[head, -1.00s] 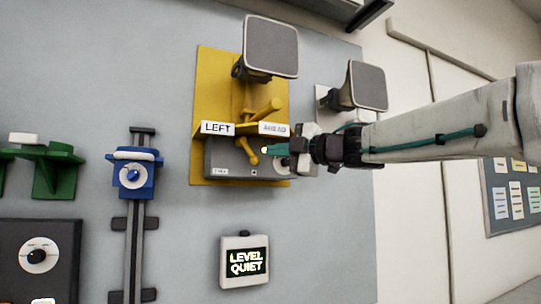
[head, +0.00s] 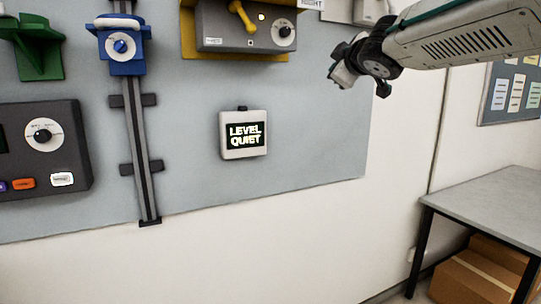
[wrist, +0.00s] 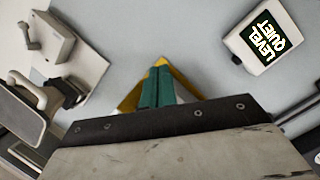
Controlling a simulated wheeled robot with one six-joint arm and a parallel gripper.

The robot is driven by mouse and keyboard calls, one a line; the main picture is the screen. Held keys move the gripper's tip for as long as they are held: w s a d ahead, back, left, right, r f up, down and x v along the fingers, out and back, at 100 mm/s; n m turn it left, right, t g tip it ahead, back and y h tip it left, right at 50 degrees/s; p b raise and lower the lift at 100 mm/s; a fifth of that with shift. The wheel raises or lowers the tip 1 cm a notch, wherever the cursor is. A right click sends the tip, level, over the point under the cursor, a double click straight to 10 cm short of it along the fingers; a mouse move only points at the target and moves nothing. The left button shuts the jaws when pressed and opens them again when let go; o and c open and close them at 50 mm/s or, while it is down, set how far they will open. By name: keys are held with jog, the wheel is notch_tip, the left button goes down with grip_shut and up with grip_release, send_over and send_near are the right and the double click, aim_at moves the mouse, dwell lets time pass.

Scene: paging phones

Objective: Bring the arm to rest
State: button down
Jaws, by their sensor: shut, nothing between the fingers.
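My gripper (head: 343,72) hangs at the upper right of the head view, in front of the right part of the grey wall panel and apart from the devices. In the wrist view its teal fingers (wrist: 158,87) are together with nothing between them. Yellow shows around their tips. The fingertips are hard to make out in the head view. My arm comes in from the upper right.
A small display (head: 243,134) reads "LEVEL QUIET". A grey box (head: 246,27) with a yellow lever is above it. A blue slider (head: 121,46) on a rail and a dark console (head: 43,145) are left. A table (head: 490,205) stands lower right.

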jog(key=s+d+f+m+g+h, duration=0.35)
jog(key=s+d+f, duration=0.25)
jog(key=s+f, duration=0.25)
jog(key=s+d+f+m+g+h, duration=0.2)
jog(key=s+d+f+m+g, duration=0.4)
jog(key=f, duration=0.4)
jog(key=s+f+m+g+y, duration=0.1)
jog(key=s+f+g, duration=0.1)
jog(key=s+f, duration=0.3)
jog(key=s+a+f+m+g+y, duration=0.1)
jog(key=s+f, duration=0.4)
jog(key=s, duration=0.9)
jog(key=s+f+m+g+y, duration=0.1)
jog(key=s+f+g, duration=0.2)
jog(key=s, duration=0.6)
notch_tip(320, 180, down, 2)
jog(key=shift+s+a+f, duration=0.15)
jog(key=shift+a+f, duration=0.05)
jog(key=shift+a, duration=0.2)
